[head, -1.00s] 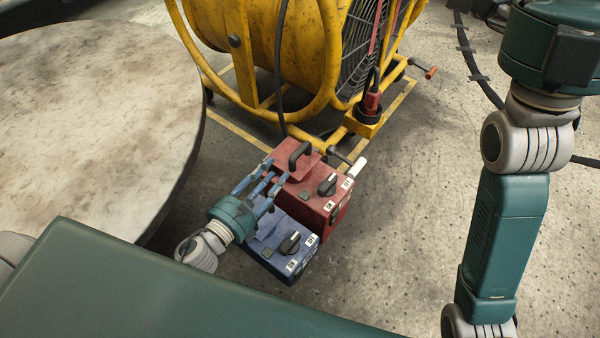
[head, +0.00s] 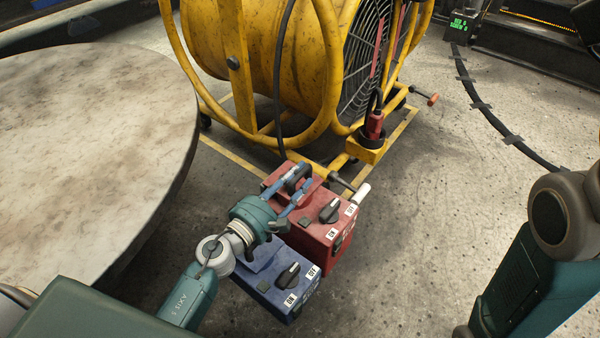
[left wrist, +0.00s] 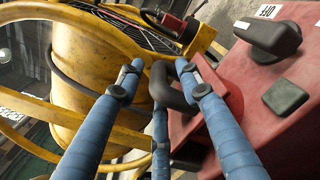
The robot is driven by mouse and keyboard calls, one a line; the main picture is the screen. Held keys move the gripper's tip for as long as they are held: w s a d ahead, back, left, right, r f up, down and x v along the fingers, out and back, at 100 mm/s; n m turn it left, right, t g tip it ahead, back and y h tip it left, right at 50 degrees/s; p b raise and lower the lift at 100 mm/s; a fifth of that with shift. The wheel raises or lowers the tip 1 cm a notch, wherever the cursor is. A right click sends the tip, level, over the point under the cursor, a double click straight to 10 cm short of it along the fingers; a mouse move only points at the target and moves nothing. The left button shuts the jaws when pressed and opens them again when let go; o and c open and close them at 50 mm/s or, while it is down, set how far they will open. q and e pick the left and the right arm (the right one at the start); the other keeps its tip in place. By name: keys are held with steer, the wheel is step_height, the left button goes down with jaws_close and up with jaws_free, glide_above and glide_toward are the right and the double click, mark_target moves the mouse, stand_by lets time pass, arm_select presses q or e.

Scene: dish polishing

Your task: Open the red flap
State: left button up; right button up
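The red box (head: 325,235) stands on the floor, with a raised red flap (left wrist: 232,92) on top that looks shut. The flap's black handle (left wrist: 160,84) shows in the left wrist view between my blue fingers. My left gripper (head: 298,183) is over the flap at the handle, its fingers spread apart on either side of it. I cannot tell whether they touch it. In the head view the fingers hide part of the flap and handle. My right arm shows at the right edge; its gripper is out of view.
A blue box (head: 273,284) stands in front of the red one, below my left wrist. A yellow drum fan (head: 262,60) is behind. A round table (head: 90,150) is at left. The floor (head: 440,200) to the right is mostly clear, with a cable farther back.

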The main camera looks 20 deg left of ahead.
arm_select(q)
steer(key=shift+x, duration=0.85)
jaws_close()
